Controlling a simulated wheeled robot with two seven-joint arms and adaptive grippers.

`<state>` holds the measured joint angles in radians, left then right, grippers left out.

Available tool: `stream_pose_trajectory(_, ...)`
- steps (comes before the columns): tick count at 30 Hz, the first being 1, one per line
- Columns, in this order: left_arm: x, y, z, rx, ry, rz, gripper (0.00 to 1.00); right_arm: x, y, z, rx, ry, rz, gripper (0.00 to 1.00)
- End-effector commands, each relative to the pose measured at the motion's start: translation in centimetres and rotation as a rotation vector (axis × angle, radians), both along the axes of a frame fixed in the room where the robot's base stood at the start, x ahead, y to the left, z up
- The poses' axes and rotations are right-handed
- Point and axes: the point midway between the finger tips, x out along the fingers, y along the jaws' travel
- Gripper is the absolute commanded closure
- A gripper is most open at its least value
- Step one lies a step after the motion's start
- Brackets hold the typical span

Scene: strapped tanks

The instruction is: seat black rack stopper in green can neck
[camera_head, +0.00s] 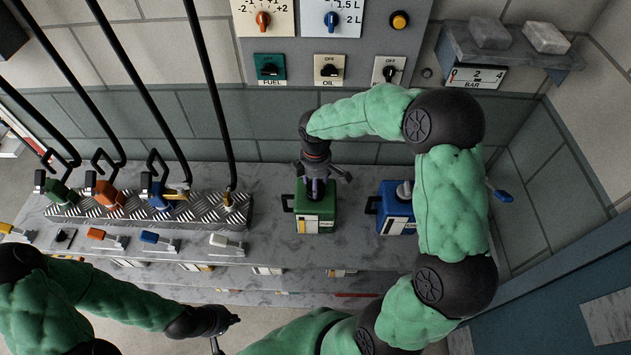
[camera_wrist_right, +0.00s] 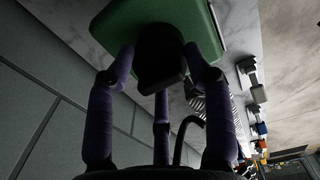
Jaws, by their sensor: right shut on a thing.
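The green can (camera_head: 328,204) stands on the grey bench in the middle of the head view, with a side handle and a pale label. My right gripper (camera_head: 318,188) points down onto its top. In the right wrist view, the purple fingers of that gripper (camera_wrist_right: 162,75) are shut on a black stopper (camera_wrist_right: 160,55), which lies against the green can's (camera_wrist_right: 207,32) top. The neck is hidden, so I cannot tell how deep the stopper sits. My left gripper (camera_head: 226,331) is open and empty, low in front of the bench.
A blue can (camera_head: 394,222) stands just right of the green can, partly behind my right arm. A diamond-plate rack (camera_head: 130,212) with coloured nozzles and black hoses is on the left. Small coloured levers (camera_head: 160,240) line the front edge. A control panel (camera_head: 340,45) is on the wall behind.

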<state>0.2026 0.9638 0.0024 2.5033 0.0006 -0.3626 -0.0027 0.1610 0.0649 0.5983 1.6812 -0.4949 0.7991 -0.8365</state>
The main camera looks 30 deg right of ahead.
Motion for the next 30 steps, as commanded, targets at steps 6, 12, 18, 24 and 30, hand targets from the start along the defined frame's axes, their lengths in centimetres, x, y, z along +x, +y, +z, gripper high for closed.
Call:
stream_pose_trajectory(6,0.01,0.00,-0.36,0.000,0.000,0.000,1.00,0.00,0.00,-0.54,0.000,0.000,0.000,0.80)
stream_pose_trajectory(12,0.00,0.00,-0.63,0.000,0.000,0.000,1.00,0.01,-0.01,-0.96,0.000,0.000,0.000,0.80)
stream_pose_trajectory(18,0.00,0.01,-0.70,0.000,0.000,0.000,1.00,0.02,0.00,-1.10,-0.001,-0.001,0.000,0.25)
stream_pose_trajectory(24,0.00,0.00,-0.69,0.000,0.000,0.000,1.00,0.01,0.01,-1.10,0.000,0.000,0.000,0.20)
stream_pose_trajectory(30,0.02,0.00,-0.70,0.000,0.000,0.000,1.00,0.02,0.00,-0.95,-0.001,-0.001,0.000,0.20)
